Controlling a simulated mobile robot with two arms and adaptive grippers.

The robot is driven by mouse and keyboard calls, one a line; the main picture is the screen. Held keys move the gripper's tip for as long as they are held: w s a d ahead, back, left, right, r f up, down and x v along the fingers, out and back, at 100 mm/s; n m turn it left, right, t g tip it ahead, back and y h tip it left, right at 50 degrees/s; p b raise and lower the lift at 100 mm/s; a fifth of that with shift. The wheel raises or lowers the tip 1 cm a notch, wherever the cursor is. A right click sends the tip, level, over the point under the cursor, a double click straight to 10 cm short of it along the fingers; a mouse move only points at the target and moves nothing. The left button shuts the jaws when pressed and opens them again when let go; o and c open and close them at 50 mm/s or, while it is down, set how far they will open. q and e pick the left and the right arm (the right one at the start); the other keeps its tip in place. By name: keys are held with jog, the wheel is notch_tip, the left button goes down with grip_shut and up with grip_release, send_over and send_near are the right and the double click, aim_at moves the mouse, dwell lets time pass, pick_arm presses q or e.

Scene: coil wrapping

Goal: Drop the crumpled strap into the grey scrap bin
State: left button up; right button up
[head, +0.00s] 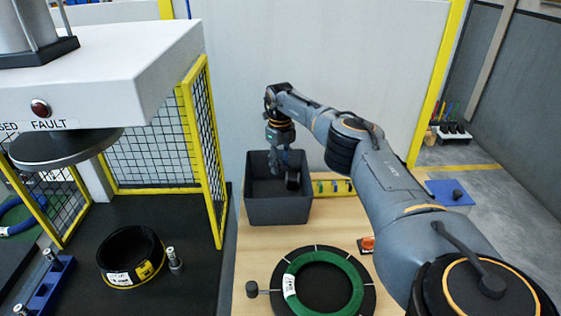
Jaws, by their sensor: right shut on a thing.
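The grey scrap bin (278,211) stands on the wooden bench, open at the top. My right gripper (288,172) points down over the bin's opening, with its lower end at or below rim height. It is shut on a small dark lump (293,181), which looks like the crumpled strap. The lump is small and dark against the bin's dark inside, so its shape is hard to tell. I cannot tell whether it touches the bin's wall or floor. My left gripper is not in view.
A green coil (353,288) lies on a black round plate at the front. A black-and-yellow coil (148,272) sits on the dark surface at left, beside a yellow mesh guard (205,150). A blue mat (438,187) with a small dark object lies at right.

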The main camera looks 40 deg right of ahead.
aim_at(281, 161)
jog(key=shift+s, duration=0.1)
jog(key=shift+r, duration=0.1)
jog(key=o, duration=0.9)
jog(key=shift+o, duration=0.6)
jog(key=shift+r, duration=0.3)
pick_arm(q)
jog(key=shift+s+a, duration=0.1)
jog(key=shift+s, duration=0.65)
pick_arm(e)
notch_tip(281, 161, up, 11)
jog(key=shift+r, duration=0.2)
jog(key=shift+f, duration=0.1)
